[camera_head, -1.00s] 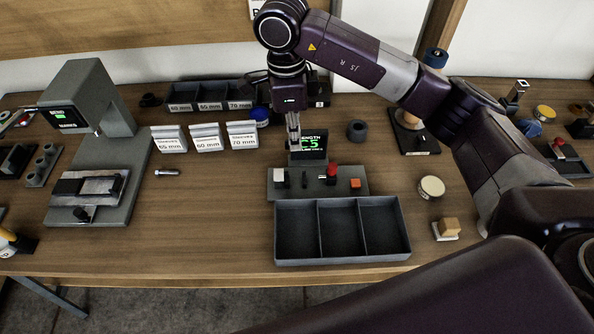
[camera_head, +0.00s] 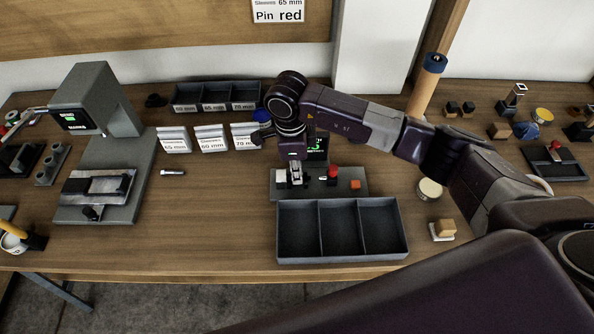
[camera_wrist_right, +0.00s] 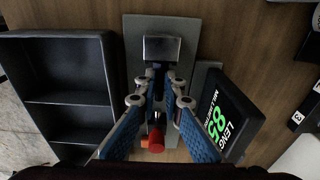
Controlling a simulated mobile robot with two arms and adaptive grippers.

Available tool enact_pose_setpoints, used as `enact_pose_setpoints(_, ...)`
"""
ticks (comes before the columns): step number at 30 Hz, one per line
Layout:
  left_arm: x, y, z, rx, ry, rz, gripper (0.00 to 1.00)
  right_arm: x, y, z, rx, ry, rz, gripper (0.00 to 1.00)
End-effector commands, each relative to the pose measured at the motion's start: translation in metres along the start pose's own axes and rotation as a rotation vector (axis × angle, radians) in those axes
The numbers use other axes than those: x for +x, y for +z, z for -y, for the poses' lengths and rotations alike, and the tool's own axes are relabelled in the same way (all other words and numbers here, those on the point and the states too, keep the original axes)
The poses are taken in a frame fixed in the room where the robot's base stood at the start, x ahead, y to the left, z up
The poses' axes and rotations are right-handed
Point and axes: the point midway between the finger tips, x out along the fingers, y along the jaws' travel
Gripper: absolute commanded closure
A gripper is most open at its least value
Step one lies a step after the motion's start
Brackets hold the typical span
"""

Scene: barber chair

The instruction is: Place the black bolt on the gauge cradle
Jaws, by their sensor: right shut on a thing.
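The gauge (camera_head: 322,192) is a grey plate with a pale end block, a red knob (camera_head: 333,171) and an orange button (camera_head: 355,184). Its lit length display (camera_wrist_right: 219,124) stands beside it in the right wrist view. My right gripper (camera_head: 296,181) is low over the left part of the plate. In the wrist view its blue-padded fingers (camera_wrist_right: 159,88) close on a small dark thing, apparently the black bolt, between the metal block (camera_wrist_right: 162,47) and the red knob (camera_wrist_right: 153,140). The fingers mostly hide it, and I cannot tell whether it touches the cradle. My left gripper is out of view.
A three-compartment empty tray (camera_head: 342,255) stands just in front of the gauge. A silvery bolt (camera_head: 173,172) lies on the table to the left, by a grey measuring stand (camera_head: 95,95). Labelled sleeve holders (camera_head: 211,139) stand behind. The table front left of the tray is clear.

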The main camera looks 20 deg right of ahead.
Motion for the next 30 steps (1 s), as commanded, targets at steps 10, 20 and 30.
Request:
enact_pose_setpoints(10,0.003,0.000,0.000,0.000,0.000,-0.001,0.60,0.003,0.000,0.000,0.000,0.000,-0.001,0.77)
enact_pose_setpoints(20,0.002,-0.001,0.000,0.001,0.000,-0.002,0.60,0.001,0.000,0.000,0.000,0.000,-0.001,0.75)
enact_pose_setpoints(30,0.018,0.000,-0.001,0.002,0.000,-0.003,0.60,-0.050,0.000,0.002,-0.002,-0.006,0.001,0.75)
